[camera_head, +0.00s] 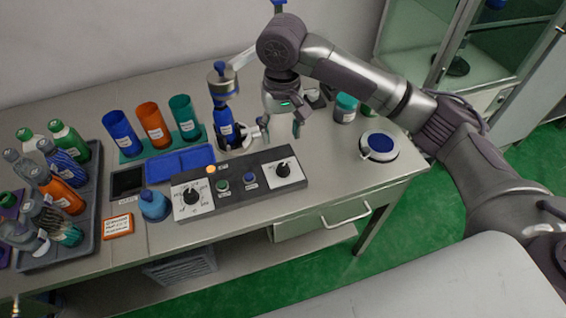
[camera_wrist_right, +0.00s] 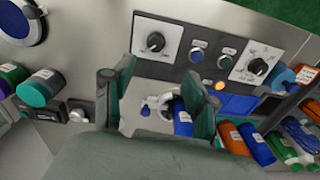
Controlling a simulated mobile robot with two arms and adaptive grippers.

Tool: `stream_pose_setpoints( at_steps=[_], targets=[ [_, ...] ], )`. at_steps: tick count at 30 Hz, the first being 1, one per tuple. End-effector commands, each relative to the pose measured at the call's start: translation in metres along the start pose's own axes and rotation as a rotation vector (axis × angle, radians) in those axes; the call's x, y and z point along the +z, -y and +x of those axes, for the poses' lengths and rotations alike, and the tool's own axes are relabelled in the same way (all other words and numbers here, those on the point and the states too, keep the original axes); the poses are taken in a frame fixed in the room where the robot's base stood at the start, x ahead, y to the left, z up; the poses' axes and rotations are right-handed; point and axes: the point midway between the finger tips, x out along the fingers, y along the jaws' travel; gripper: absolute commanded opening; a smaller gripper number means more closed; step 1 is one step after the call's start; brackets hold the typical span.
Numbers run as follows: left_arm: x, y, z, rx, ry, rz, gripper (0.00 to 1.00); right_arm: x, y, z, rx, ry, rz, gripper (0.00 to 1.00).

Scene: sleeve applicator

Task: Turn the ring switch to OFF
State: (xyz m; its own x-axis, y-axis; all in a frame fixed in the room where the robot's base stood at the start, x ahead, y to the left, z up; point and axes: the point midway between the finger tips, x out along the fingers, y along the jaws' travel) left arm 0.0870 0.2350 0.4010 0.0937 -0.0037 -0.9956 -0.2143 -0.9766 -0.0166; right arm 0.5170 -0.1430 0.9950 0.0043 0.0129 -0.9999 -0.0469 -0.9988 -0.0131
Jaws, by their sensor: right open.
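A dark control panel (camera_head: 238,192) lies along the bench's front, with two white-plated black rotary knobs. The right knob (camera_head: 283,169) and left knob (camera_head: 191,196) also show in the right wrist view, the right one here (camera_wrist_right: 155,42) and the left one here (camera_wrist_right: 258,66). Their lettering is too small to read, so I cannot tell which is the ring switch or where it points. My right gripper (camera_head: 281,133) is open and empty, above the bench behind the panel's right part, apart from both knobs. Its fingers (camera_wrist_right: 157,95) frame the applicator's base in the wrist view. My left gripper is not in view.
A blue bottle (camera_head: 224,124) stands in the applicator just left of my right gripper. A green and a blue button (camera_head: 250,180) sit between the knobs. Coloured cups (camera_head: 151,122) and a bottle tray (camera_head: 91,205) stand left. The bench's right front is fairly clear.

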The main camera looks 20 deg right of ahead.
Motion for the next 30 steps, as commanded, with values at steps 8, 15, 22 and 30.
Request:
stream_pose_setpoints(
  at_steps=[8, 15, 22, 30],
  targets=[
    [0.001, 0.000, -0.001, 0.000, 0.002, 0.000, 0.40, -0.004, -0.007, 0.008, 0.015, 0.009, 0.035, 0.57],
    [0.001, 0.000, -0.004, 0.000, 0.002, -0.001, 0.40, -0.003, -0.008, 0.057, 0.016, 0.009, 0.033, 0.57],
    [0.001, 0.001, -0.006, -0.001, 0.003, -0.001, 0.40, -0.003, -0.008, 0.102, 0.015, 0.008, 0.032, 0.57],
    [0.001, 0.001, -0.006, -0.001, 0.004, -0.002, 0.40, -0.003, -0.007, 0.126, 0.014, 0.004, 0.030, 0.57]
  ],
)
